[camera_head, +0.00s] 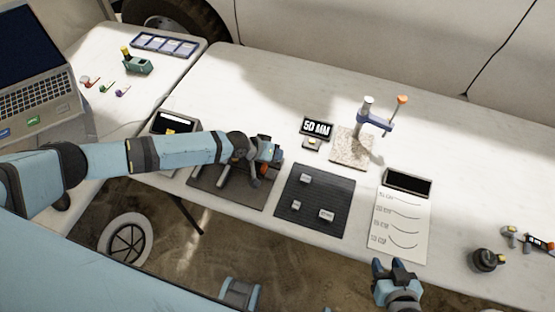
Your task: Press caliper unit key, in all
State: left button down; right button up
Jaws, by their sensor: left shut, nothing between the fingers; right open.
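My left gripper (267,153) is shut and empty above the left dark mat (202,182), with its arm reaching in from the left. Grey tool-like parts and a small orange part show around it; I cannot tell which belong to a caliper or whether the gripper touches them. A small sign reading "50 MM" (317,127) stands behind and right of it, with a small yellow-topped block (312,143) in front. No key labelled as the caliper's unit key can be made out. My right gripper (390,268) is open and empty at the table's front edge, below the white sheet.
A second dark mat (318,212) holds several small pale blocks. A speckled plate (351,147) carries a blue stand (375,122). A white sheet with curves (400,225) lies right of the mat. A dark round object (487,261) sits at right.

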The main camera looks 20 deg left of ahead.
pick_arm(q)
jog(key=shift+f, duration=0.15)
dwell(0.3)
jog(key=shift+r+p, duration=0.65)
jog(key=shift+r, duration=0.2)
notch_tip(320, 180, up, 5)
jog(key=p, duration=0.4)
dwell(0.5)
